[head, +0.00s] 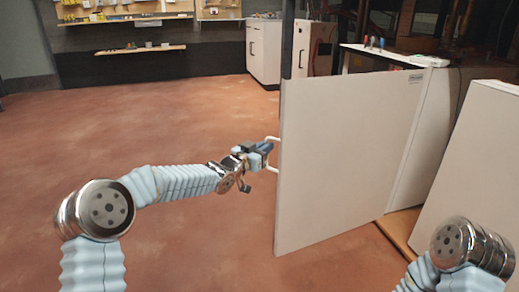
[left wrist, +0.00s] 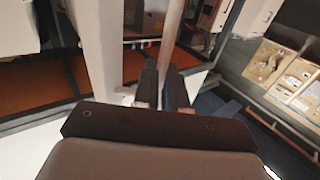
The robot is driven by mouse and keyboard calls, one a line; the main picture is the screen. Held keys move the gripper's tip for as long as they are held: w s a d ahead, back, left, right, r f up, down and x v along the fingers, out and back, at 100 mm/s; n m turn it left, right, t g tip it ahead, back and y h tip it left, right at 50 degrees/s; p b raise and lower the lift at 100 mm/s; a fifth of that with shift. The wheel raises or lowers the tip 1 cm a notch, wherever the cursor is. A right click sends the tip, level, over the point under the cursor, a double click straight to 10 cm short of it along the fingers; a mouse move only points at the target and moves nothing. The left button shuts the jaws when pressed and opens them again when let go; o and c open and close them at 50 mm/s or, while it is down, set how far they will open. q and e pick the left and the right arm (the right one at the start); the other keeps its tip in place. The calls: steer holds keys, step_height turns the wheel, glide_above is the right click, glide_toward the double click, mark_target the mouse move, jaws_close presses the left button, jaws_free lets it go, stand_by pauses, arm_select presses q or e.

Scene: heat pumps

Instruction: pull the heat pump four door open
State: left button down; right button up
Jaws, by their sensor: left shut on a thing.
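The heat pump door (head: 345,160) is a large flat off-white panel with a small dark label at its upper right. It stands swung out from the heat pump body (head: 432,120), whose pale side shows behind its right edge. A white bar handle (head: 273,138) sticks out at the door's left edge. My left gripper (head: 266,148) is shut on this handle. In the left wrist view the two dark fingers (left wrist: 162,88) sit around the pale handle bar (left wrist: 171,40), beside the door's edge (left wrist: 95,50). My right gripper is not in view; only part of my right arm shows.
Another pale panel (head: 475,165) stands close on the right. A wooden base (head: 400,230) lies under the heat pump. A white cabinet (head: 264,50) and a dark post (head: 287,40) stand behind. The reddish floor (head: 150,120) on the left is clear.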

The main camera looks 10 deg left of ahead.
arm_select(q)
steer(key=shift+s+d+r+h, duration=0.2)
steer(key=shift+d+h, duration=0.1)
steer(key=shift+d, duration=0.4)
steer(key=c, duration=1.4)
jaws_free()
steer(key=shift+w, duration=0.1)
steer(key=shift+c, duration=0.2)
steer(key=v, duration=1.4)
steer(key=shift+p, duration=0.4)
steer(key=shift+w+a, duration=0.1)
steer(key=shift+a, duration=0.05)
